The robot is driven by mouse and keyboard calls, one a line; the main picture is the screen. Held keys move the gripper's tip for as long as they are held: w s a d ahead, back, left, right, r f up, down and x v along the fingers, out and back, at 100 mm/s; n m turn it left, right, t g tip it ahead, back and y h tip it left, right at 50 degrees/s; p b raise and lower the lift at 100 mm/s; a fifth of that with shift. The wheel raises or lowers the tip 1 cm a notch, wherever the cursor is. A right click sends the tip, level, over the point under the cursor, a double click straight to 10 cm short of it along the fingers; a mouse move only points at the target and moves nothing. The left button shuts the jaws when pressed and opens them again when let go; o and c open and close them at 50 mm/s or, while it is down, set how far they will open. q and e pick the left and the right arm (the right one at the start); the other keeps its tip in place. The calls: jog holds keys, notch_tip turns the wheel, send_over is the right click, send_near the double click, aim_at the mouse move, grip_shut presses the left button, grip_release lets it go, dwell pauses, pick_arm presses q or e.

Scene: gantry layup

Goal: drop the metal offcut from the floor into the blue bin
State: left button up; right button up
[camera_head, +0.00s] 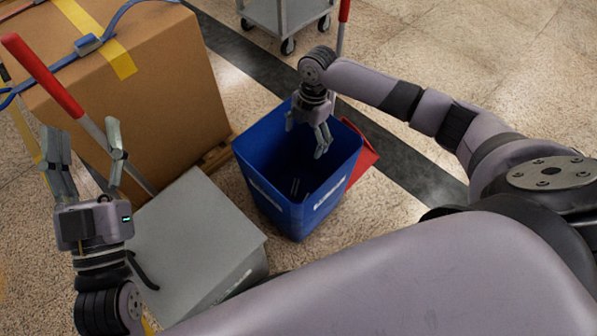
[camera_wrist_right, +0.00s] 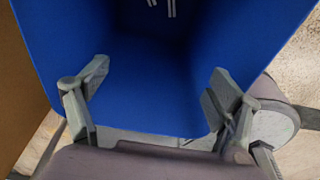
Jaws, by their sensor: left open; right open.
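The blue bin (camera_head: 262,180) stands upright and open-topped on the floor in the middle of the head view. My right gripper (camera_head: 306,137) is open and empty, pointing down over the bin's mouth. In the right wrist view its spread fingers (camera_wrist_right: 158,78) frame the bin's blue inside wall (camera_wrist_right: 150,105). Thin pale metallic strips, perhaps the metal offcut (camera_head: 295,188), show deep inside the bin; they also appear at the top of the wrist view (camera_wrist_right: 161,7). I see no offcut on the visible floor. My left gripper (camera_head: 85,145) is open at the far left, with nothing gripped.
A large cardboard box (camera_head: 175,85) with yellow tape and a blue strap stands behind left. A red-handled tool (camera_head: 42,75) leans near my left gripper. A grey box (camera_head: 185,235) stands left of the bin, a red object (camera_head: 363,160) right of it. A cart (camera_head: 285,15) is behind.

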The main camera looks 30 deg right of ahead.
notch_tip(320, 180, up, 12)
jog(key=d, duration=0.1)
jog(key=shift+w+d, duration=0.3)
jog(key=shift+d, duration=0.05)
jog(key=shift+f, duration=0.1)
dwell(0.3)
